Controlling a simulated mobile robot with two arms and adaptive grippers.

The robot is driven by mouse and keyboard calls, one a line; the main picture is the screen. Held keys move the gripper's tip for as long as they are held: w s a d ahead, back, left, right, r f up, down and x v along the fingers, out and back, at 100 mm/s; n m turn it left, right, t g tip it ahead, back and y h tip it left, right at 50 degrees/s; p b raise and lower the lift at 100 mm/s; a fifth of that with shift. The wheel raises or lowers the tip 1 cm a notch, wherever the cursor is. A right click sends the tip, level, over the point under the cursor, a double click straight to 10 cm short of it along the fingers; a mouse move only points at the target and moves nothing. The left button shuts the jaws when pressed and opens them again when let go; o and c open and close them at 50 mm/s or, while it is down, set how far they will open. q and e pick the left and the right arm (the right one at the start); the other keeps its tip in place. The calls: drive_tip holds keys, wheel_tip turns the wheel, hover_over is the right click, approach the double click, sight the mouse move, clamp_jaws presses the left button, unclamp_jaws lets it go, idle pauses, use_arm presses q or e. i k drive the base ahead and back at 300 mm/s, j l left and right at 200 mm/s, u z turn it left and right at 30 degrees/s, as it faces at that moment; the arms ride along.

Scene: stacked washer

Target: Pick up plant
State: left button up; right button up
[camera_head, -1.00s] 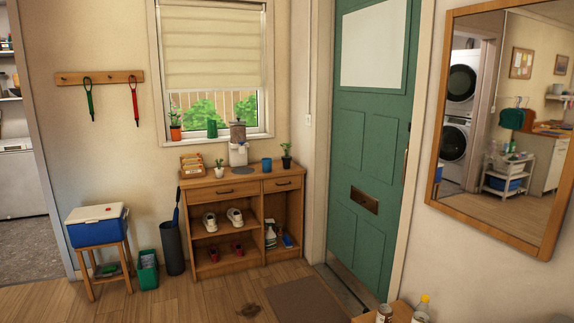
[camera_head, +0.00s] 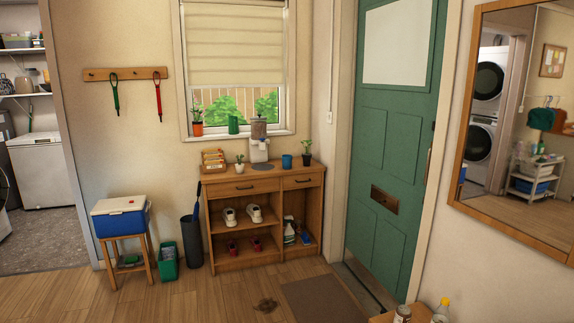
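Several small potted plants show at the back of the room. One plant in a white pot (camera_head: 240,162) stands on the left part of the wooden cabinet's top (camera_head: 225,177). One plant in a dark pot (camera_head: 307,153) stands at the cabinet top's right end. A plant in an orange pot (camera_head: 197,122) stands on the window sill at the left. Which plant the task means, I cannot tell. Neither of my grippers is in view.
A blue and white cooler (camera_head: 121,217) sits on a wooden stool left of the cabinet. A green bin (camera_head: 167,262) and a dark umbrella stand (camera_head: 192,242) are beside it. A doormat (camera_head: 325,301) lies before the green door (camera_head: 390,150). The wooden floor in front is mostly clear.

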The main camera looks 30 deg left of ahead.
sight(306, 157)
drive_tip(key=i+j+u, duration=0.4)
drive_tip(key=i+u, duration=0.4)
drive_tip(key=i, duration=0.15)
drive_tip(key=i+u, duration=0.35)
drive_tip(key=i, duration=1.05)
drive_tip(key=i+j, duration=0.1)
drive_tip(key=i, duration=0.9)
drive_tip(key=i+l+z, duration=0.3)
drive_tip(key=i, duration=0.2)
drive_tip(key=i+l+z, duration=0.1)
drive_tip(key=i+z, duration=0.2)
drive_tip(key=i, duration=0.25)
